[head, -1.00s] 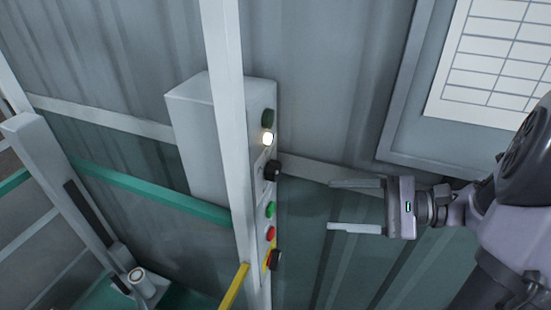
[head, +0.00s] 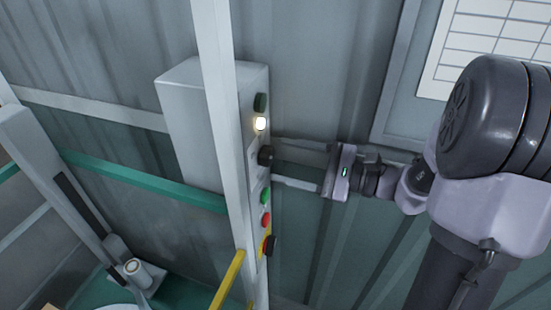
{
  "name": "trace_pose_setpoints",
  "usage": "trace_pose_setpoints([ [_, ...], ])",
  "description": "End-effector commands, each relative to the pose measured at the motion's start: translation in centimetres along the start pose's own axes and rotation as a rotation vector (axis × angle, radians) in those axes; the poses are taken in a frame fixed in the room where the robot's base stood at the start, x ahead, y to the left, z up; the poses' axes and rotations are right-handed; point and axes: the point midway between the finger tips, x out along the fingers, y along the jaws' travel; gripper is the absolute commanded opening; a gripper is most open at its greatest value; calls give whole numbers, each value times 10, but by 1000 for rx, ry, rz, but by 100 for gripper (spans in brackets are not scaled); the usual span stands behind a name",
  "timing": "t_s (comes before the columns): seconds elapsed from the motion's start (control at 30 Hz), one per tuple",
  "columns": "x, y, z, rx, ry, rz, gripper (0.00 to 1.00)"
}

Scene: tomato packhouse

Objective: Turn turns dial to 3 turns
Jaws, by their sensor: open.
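The control box (head: 192,112) is a light grey box behind a white upright post, with its narrow panel facing right. The black dial (head: 266,156) sits on that panel, below a lit white lamp (head: 261,124) and above a green button (head: 265,196). I take it to be the turns dial; its markings are too small to read. My gripper (head: 276,161) is open, coming from the right with its two fingers pointing left at the dial. The fingertips are close to the dial, one above and one below it in the picture. I cannot tell whether they touch it.
A dark green indicator (head: 260,102) is above the lamp. The white post (head: 222,120) stands just left of the panel. A yellow bar (head: 228,281) is below.

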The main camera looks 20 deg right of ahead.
Motion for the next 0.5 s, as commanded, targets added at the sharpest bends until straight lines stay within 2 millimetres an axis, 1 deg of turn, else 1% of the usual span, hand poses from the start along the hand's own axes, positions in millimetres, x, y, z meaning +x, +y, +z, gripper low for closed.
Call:
trace_pose_setpoints([
  [0.03,8,1,0,0,-2,2,61],
  [0.1,18,0,0,-2,-2,2,61],
  [0.2,26,0,0,0,-1,1,61],
  [0.3,30,0,0,0,0,0,61],
  [0.5,31,0,0,0,0,0,61],
])
